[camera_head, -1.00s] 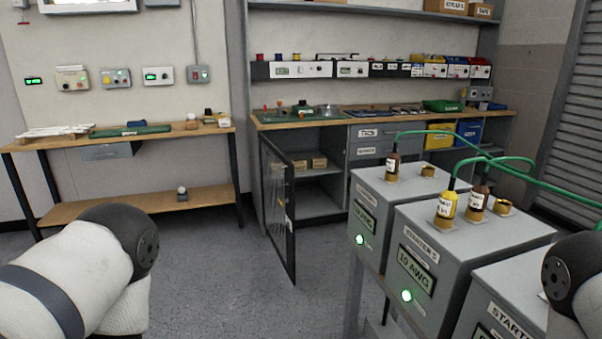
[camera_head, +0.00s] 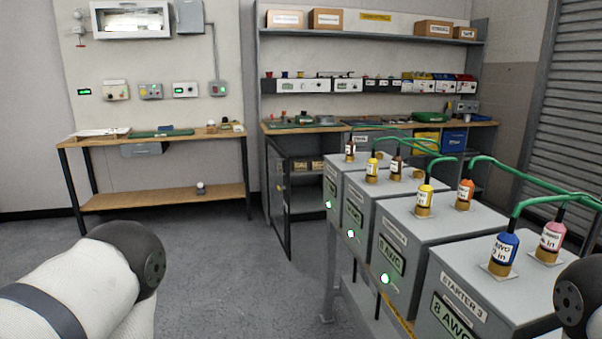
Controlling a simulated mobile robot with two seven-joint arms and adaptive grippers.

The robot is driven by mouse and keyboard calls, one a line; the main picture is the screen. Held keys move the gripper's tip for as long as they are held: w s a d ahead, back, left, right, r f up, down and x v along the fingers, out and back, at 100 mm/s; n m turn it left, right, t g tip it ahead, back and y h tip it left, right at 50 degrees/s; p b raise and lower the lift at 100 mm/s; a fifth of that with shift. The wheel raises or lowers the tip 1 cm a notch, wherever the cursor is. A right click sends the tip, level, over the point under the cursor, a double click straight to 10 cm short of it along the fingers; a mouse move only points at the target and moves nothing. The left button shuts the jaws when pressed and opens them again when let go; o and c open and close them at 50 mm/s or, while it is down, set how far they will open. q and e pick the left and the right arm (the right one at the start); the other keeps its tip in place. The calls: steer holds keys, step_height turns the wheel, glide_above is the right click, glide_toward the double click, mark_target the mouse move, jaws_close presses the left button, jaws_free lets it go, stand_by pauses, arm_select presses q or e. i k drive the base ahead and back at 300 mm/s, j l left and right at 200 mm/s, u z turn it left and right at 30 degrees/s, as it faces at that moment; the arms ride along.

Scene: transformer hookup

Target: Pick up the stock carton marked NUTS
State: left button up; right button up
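Several brown cartons stand on the high shelf: two at its left, a first carton (camera_head: 284,19) and a second carton (camera_head: 326,19), and two at its right, a larger carton (camera_head: 433,29) and a smaller carton (camera_head: 465,33). Small cartons (camera_head: 301,166) also sit inside the open cabinet under the bench. The labels are too small to read, so I cannot tell which carton is marked NUTS. Only links of my two arms show at the lower left and lower right corners. Both grippers are out of view.
A row of grey starter boxes (camera_head: 470,268) with colored plugs and green cables (camera_head: 540,187) fills the right foreground. The cabinet's dark door (camera_head: 279,200) stands open into the floor space. A wooden side table (camera_head: 165,200) stands at the left. Grey floor (camera_head: 215,275) is clear in the middle.

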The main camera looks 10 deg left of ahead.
mark_target(298, 166)
steer(key=k+l, duration=0.25)
steer(key=k, duration=0.15)
steer(key=k+l, duration=0.55)
steer(key=k, duration=0.25)
steer(key=k+l, duration=0.2)
steer(key=l, duration=0.2)
steer(key=k+l+u, duration=0.1)
steer(key=l, duration=0.35)
steer(key=k+l, duration=0.3)
steer(key=l+u, duration=0.2)
steer(key=l, duration=4.2)
steer(key=i+j+u, duration=0.1)
steer(key=i, duration=1.55)
steer(key=i+j+u, duration=0.1)
steer(key=i+j, duration=0.2)
steer(key=i, duration=1.9)
steer(key=i+j+u, duration=0.1)
steer(key=i, duration=2.05)
